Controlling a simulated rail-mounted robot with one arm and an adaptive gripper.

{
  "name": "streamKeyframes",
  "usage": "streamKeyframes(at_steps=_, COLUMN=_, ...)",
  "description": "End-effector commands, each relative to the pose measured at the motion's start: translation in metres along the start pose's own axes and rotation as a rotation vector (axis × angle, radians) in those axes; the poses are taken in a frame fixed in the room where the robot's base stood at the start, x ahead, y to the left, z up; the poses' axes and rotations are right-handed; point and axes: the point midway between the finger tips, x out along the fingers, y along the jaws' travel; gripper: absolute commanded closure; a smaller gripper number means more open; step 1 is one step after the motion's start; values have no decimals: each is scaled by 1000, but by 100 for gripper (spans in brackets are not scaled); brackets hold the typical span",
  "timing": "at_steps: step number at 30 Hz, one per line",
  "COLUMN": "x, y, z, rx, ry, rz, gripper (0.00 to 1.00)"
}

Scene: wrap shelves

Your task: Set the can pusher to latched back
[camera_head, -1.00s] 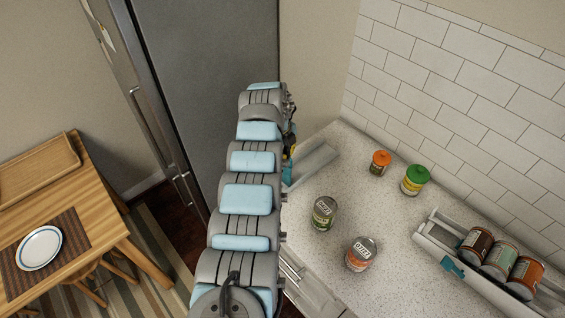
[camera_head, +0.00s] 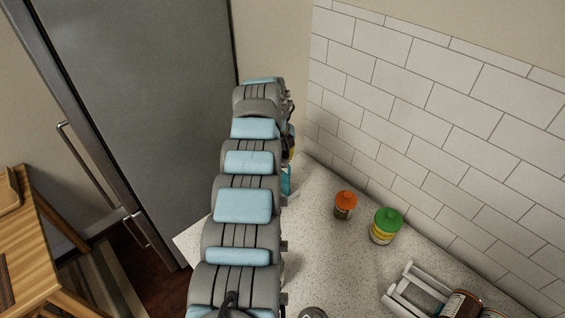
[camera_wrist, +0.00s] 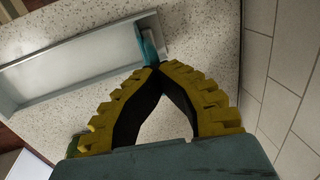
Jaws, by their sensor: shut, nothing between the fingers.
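The can pusher (camera_wrist: 148,42) is a teal piece at the right end of a long, shallow grey tray (camera_wrist: 70,72) in the wrist view. The tray lies on the speckled counter. My gripper (camera_wrist: 150,70) has yellow ribbed fingers with their tips together and nothing between them. The tips are right at the near end of the teal piece; I cannot tell whether they touch it. In the head view my arm hides nearly all of the tray, and the pusher cannot be made out clearly there.
An orange-lidded can (camera_head: 345,205) and a green-lidded can (camera_head: 386,226) stand by the tiled wall. A second pale rack (camera_head: 405,288) holding cans (camera_head: 462,304) is cut off at the lower right. The refrigerator (camera_head: 150,110) is left of the counter (camera_head: 330,255).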

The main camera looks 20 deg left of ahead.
Motion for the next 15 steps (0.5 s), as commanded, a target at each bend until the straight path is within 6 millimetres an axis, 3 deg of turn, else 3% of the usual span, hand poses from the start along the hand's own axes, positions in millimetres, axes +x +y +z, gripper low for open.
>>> streamKeyframes(at_steps=2, x=2, y=0, z=-1, rx=1, ry=2, rz=-1, gripper=97)
streamKeyframes(at_steps=5, x=1, y=-1, z=-1, rx=2, ry=2, rz=0, gripper=68)
streamKeyframes(at_steps=6, x=1, y=0, z=-1, rx=2, ry=2, rz=0, gripper=63)
streamKeyframes(at_steps=15, x=-1, y=0, z=0, rx=1, ry=1, rz=0, gripper=63)
